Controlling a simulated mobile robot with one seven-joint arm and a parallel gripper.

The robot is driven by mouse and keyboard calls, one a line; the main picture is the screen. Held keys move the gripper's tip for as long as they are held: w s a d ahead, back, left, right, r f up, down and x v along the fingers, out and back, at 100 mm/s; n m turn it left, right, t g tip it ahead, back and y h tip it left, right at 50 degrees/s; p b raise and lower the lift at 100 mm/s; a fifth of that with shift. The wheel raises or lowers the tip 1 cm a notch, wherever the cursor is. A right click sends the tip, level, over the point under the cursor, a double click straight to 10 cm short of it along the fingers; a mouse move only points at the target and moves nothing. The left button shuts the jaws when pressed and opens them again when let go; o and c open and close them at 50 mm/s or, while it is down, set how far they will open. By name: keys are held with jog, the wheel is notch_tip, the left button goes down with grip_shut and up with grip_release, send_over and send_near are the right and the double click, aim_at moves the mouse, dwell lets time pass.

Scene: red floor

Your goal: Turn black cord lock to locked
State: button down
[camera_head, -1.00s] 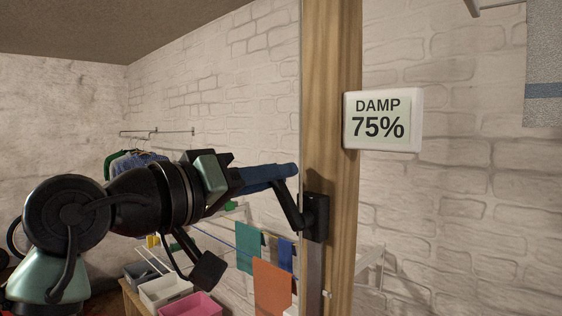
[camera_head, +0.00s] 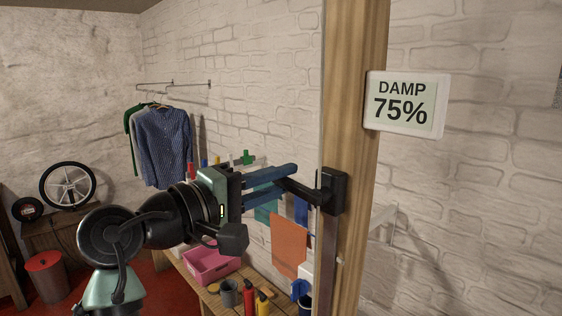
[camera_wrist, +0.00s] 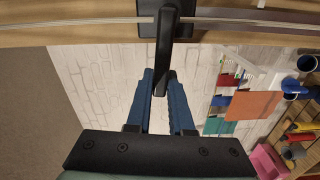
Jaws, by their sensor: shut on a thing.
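The black cord lock (camera_head: 334,191) is mounted on a wooden post. Its lever (camera_head: 299,190) sticks out to the left, sloping slightly up toward its free end. My gripper (camera_head: 290,178) reaches in from the left, with its blue fingers around the lever's outer end. In the wrist view my gripper (camera_wrist: 161,80) has one blue finger on each side of the black lever (camera_wrist: 166,45), shut on it near its tip. The lock body (camera_wrist: 150,28) is at the top edge there. I see no marking for the locked position.
The wooden post (camera_head: 354,120) stands close beside my gripper and carries a DAMP 75% display (camera_head: 405,103). Below are a bench with a pink bin (camera_head: 212,264), bottles and hanging cloths (camera_head: 289,243). Clothes (camera_head: 162,147) hang behind on a wall rail.

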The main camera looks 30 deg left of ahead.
jog(key=shift+f+n, duration=0.2)
jog(key=shift+n, duration=0.3)
jog(key=shift+f+p, duration=0.15)
jog(key=shift+p, duration=0.15)
jog(key=c, duration=0.8)
grip_release()
jog(key=shift+w, duration=0.1)
jog(key=b+v, duration=0.5)
jog(key=v, duration=0.8)
jog(key=shift+d, duration=0.1)
